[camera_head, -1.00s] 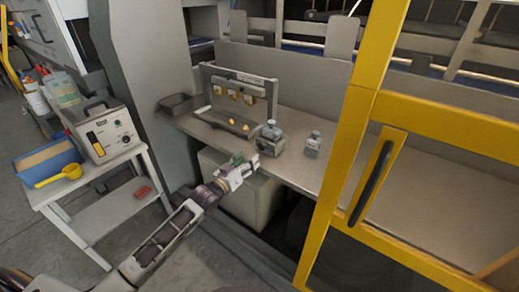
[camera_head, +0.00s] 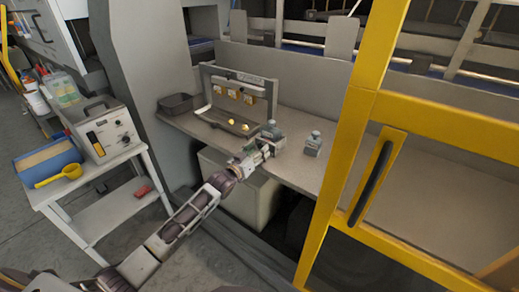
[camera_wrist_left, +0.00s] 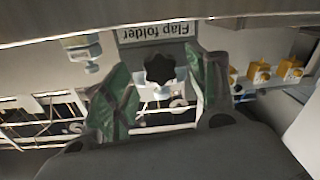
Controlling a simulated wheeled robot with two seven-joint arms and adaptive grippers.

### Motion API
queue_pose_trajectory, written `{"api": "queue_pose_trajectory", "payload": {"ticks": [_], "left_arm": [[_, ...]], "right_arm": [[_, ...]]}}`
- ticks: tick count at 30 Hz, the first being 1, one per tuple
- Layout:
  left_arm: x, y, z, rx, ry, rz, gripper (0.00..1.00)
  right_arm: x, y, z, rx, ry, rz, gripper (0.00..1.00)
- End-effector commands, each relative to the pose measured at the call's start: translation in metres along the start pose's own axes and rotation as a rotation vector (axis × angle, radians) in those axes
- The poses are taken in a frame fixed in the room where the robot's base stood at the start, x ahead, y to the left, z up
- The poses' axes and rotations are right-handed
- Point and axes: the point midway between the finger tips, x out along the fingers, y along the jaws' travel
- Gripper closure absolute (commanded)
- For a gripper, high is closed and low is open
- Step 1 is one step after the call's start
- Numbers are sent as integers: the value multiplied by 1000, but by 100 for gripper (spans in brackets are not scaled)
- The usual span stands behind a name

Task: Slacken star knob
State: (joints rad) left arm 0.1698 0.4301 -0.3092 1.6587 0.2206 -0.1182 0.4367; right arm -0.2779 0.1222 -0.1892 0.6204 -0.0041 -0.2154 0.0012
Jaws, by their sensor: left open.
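The dark star knob (camera_wrist_left: 160,68) shows in the left wrist view, on a clamp block below an upside-down "Flap folder" label (camera_wrist_left: 158,30). My left gripper (camera_wrist_left: 157,78) is open, with its green-padded fingers on either side of the knob in that view. Contact with the knob cannot be told. In the head view the left gripper (camera_head: 266,149) is at the front of the grey clamp block (camera_head: 271,129), near the bench's front edge, and hides its lower part and the knob. My right gripper is not in view.
A second grey block (camera_head: 313,143) stands to the right on the bench (camera_head: 293,172). Behind is a frame with yellow parts (camera_head: 233,94) and a tray (camera_head: 222,122). A yellow guard frame (camera_head: 335,180) rises at right. A cart (camera_head: 110,205) stands left.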

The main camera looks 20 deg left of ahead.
Motion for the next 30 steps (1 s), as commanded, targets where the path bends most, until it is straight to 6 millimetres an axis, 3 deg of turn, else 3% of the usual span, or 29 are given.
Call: {"api": "queue_pose_trajectory", "payload": {"ticks": [11,20,30], "left_arm": [[17,0,0,1,0,0,42],[18,0,0,1,0,0,42],[18,0,0,1,0,0,83]], "right_arm": [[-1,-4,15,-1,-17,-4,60],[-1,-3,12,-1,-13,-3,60],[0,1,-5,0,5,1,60]]}}
